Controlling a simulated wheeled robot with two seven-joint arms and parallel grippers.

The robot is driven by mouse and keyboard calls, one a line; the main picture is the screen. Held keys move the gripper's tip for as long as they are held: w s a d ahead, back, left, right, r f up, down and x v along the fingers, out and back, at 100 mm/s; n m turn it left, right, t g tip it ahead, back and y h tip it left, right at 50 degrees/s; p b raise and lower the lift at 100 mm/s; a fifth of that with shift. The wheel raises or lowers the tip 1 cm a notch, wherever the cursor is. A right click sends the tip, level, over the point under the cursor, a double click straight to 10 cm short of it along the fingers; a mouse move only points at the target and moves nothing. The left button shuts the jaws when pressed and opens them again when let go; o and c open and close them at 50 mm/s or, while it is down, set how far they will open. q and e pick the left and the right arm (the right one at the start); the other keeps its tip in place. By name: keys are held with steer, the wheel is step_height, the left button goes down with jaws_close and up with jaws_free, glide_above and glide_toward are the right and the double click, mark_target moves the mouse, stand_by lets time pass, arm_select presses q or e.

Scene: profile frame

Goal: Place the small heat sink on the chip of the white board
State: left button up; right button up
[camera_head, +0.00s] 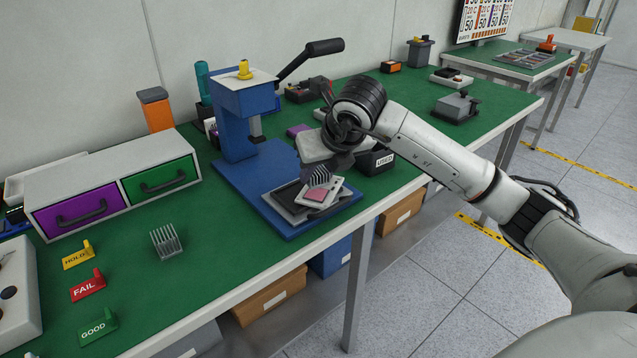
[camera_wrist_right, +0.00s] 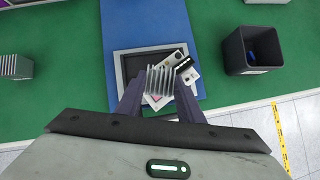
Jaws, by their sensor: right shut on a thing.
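My right gripper (camera_head: 326,168) is shut on a small grey finned heat sink (camera_head: 317,176); the wrist view shows the heat sink (camera_wrist_right: 159,84) between its fingers. The heat sink is over the white board (camera_head: 333,189), near a pink square patch (camera_head: 318,195) on it; I cannot tell whether they touch. The board lies tilted in a dark-centred grey tray (camera_head: 281,205) on the blue press base. In the wrist view the heat sink and fingers hide part of the white board (camera_wrist_right: 184,53). My left gripper is out of view.
A blue press (camera_head: 240,120) with a black lever stands behind the tray. A black "USED" bin (camera_head: 376,162) is close to its right. Another finned heat sink (camera_head: 165,242) stands at the left, near HOLD, FAIL and GOOD markers. The green table between is clear.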

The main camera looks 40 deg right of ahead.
mark_target(321, 180)
step_height(321, 180, down, 3)
steer(key=shift+f, duration=0.1)
steer(key=o, duration=1.2)
steer(key=shift+c, duration=0.2)
steer(key=v, duration=1.2)
